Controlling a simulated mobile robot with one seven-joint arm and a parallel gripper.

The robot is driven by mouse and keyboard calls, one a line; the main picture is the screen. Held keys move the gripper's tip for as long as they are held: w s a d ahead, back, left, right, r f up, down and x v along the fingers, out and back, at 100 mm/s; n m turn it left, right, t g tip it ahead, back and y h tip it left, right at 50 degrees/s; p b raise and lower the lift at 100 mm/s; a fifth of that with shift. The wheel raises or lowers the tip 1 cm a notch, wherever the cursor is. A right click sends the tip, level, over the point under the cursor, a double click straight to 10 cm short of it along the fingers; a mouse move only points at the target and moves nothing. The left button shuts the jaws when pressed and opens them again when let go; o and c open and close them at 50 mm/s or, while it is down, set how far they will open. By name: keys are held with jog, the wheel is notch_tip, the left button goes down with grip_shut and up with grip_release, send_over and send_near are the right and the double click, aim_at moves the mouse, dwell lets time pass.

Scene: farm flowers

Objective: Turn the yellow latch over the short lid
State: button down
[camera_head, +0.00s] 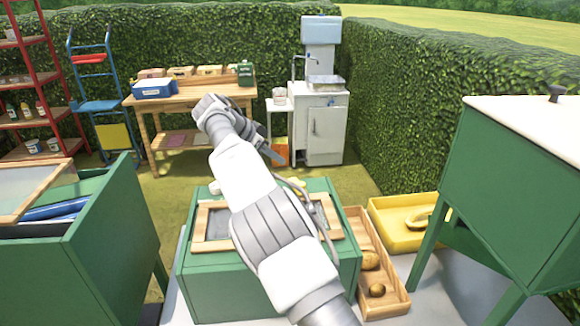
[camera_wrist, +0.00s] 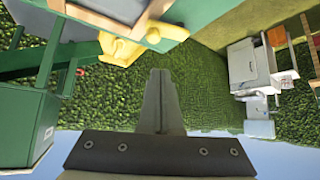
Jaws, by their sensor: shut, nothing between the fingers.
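A green box (camera_head: 200,275) stands in front of me, with a wood-framed glass lid (camera_head: 216,222) on top. My arm crosses the lid and hides its middle, so I cannot tell where the short lid begins or ends. My gripper (camera_wrist: 160,75) is shut and empty, apart from the latch. Its tips (camera_head: 278,160) are beyond the box.
A wooden tray (camera_head: 366,240) with brown round items and a yellow tray (camera_head: 400,225) stand right of the box. Green cabinets flank it at left (camera_head: 110,250) and right (camera_head: 505,190). Behind are a workbench (camera_head: 190,95), a white sink unit (camera_head: 320,120) and open grass.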

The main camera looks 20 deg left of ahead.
jog(key=shift+p+v, duration=0.35)
jog(key=shift+v, duration=2.3)
